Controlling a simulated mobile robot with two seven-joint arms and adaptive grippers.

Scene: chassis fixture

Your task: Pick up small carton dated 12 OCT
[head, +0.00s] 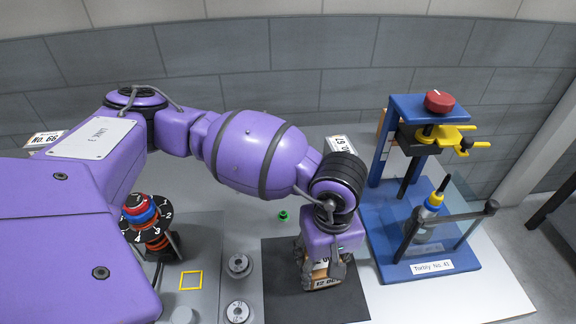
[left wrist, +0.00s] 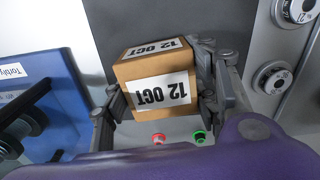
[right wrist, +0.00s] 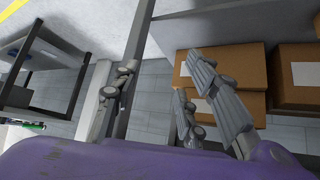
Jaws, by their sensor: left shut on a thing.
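The small carton (left wrist: 150,92) is a brown box with white labels reading 12 OCT on two faces, seen in the left wrist view. In the head view the carton (head: 322,284) shows low between my left gripper's fingers, its label partly visible. My left gripper (head: 322,272) is shut on the carton, a finger on each side, over the dark mat (head: 280,302). I cannot tell whether the carton touches the mat. My right gripper (right wrist: 160,112) shows only in the right wrist view, its fingers apart with nothing between them, away from the carton.
A blue fixture (head: 460,260) with a yellow clamp (head: 445,137) and a red knob (head: 439,101) stands right of my left gripper. Dials (head: 239,265) and a striped rotary post (head: 146,213) are to its left. Larger cartons (right wrist: 225,70) show in the right wrist view.

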